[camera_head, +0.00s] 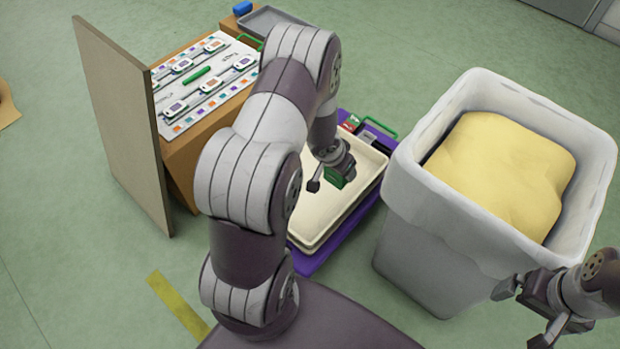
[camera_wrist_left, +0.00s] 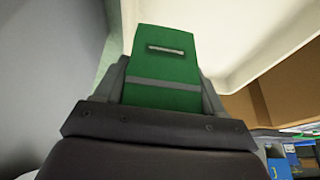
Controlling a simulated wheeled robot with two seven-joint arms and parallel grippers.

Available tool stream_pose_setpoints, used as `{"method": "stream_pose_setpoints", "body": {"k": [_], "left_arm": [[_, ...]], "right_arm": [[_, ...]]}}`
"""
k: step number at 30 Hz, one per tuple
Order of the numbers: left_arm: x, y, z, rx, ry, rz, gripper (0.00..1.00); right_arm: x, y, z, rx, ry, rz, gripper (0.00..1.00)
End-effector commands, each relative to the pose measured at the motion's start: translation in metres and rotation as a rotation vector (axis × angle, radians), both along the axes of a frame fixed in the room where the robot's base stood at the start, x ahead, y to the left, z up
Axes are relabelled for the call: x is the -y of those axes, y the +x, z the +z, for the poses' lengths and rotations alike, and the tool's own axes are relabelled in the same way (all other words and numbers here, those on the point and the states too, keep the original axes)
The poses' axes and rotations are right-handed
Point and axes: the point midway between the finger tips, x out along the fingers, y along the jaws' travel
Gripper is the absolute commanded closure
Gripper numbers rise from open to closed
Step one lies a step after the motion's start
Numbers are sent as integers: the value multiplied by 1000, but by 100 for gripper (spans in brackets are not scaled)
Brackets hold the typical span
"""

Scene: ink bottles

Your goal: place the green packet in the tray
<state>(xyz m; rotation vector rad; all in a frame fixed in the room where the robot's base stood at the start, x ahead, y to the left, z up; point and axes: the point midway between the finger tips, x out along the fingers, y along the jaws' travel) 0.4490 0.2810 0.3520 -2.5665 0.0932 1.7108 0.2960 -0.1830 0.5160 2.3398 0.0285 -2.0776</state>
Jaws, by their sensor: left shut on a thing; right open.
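The green packet (camera_wrist_left: 163,62) fills the middle of the left wrist view, between the fingers of my left gripper (camera_wrist_left: 165,90). In the head view a small part of the packet (camera_head: 340,178) shows at my left gripper (camera_head: 328,178), which is shut on it. The cream tray (camera_head: 352,207) lies below, and the packet appears over its inside; I cannot tell whether it touches the tray. The tray's pale wall (camera_wrist_left: 255,45) also shows behind the packet in the wrist view. My left arm hides part of the tray. My right gripper (camera_head: 530,312) is open and empty at the lower right.
A large grey bin (camera_head: 425,235) with a yellow filling (camera_head: 500,165) stands right of the tray. A purple base (camera_head: 325,252) lies under the tray. A board with several small devices (camera_head: 205,80) and an upright panel (camera_head: 120,120) stand at the left.

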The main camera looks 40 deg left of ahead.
Motion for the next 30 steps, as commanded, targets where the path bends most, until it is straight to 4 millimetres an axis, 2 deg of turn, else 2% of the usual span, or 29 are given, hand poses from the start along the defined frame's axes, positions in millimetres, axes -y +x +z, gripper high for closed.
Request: {"method": "stream_pose_setpoints", "body": {"k": [1, 6, 9, 12, 15, 21, 23, 24, 30], "left_arm": [[-14, -3, -15, -2, 1, 7, 62], [-57, -10, -41, -1, 0, 5, 62], [-77, -13, -52, 0, 0, 3, 62], [-88, -15, -56, 0, 1, 1, 62], [-92, -16, -64, -1, 0, 0, 62], [-92, -15, -103, 1, 1, -1, 62], [-92, -15, -101, 1, 1, 0, 62], [-92, -15, -97, 1, 1, 0, 67], [-92, -16, -98, -1, 0, 0, 67]], "right_arm": [[0, 0, -12, 0, 0, 0, 0], [0, 0, -29, -1, 0, 0, 0], [0, 0, -35, -1, 0, 0, 0], [0, 0, -38, -1, 0, 0, 0], [0, 0, -44, 0, 0, 0, 0], [0, 0, -83, -1, 0, 0, 0], [0, 0, -82, -1, 0, 0, 0], [0, 0, -78, -1, 0, 0, 0], [0, 0, -78, 0, 0, 0, 0]]}}
